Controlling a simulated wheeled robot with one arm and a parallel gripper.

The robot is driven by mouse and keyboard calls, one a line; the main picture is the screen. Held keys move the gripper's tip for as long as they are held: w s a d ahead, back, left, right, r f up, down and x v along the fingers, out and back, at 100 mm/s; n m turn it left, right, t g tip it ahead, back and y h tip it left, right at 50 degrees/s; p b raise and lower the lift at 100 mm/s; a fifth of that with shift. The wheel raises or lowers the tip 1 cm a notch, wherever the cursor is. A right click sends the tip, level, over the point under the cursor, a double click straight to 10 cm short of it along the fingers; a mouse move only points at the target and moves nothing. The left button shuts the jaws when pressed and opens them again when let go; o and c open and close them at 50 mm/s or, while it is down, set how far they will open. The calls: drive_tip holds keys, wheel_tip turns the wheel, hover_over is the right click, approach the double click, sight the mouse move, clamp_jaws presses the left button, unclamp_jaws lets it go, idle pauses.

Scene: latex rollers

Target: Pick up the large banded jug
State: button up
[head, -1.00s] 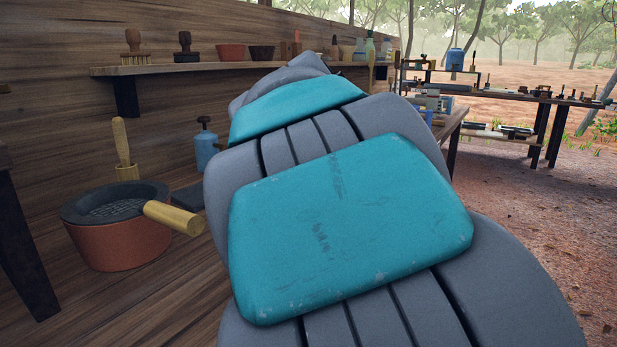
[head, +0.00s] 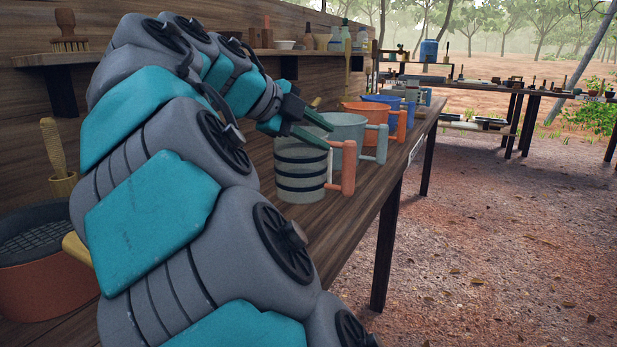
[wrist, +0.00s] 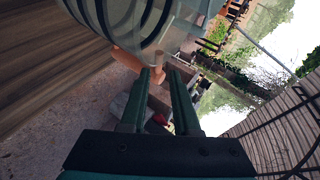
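The large banded jug (head: 300,174) stands upright at the near end of the wooden bench. It is grey with dark bands and has an orange handle (head: 347,168) on its right side. In the wrist view its body (wrist: 135,18) fills the top, with part of the handle (wrist: 126,59) below it. My gripper (head: 322,130) is at the jug's rim in the head view, its fingers apart and pointing right. In the wrist view my gripper (wrist: 158,75) has a gap between its fingertips, close to the handle. I cannot tell whether they touch it.
A grey-green jug (head: 346,128) stands just behind the banded one, close to it. Orange (head: 368,112) and blue (head: 385,99) vessels stand farther along the bench (head: 350,232). A wall shelf (head: 42,59) runs behind my arm. Open ground lies to the right.

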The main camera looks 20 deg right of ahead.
sight(334, 145)
drive_tip(key=shift+w+p+x, duration=0.15)
drive_tip(key=shift+p+x, duration=0.1)
drive_tip(key=shift+x, duration=1.05)
drive_tip(key=shift+w+p+x, duration=0.1)
drive_tip(key=shift+p+x, duration=0.1)
drive_tip(key=shift+x, duration=1.15)
drive_tip(key=shift+a+f, duration=0.15)
drive_tip(key=shift+a, duration=0.1)
clamp_jaws()
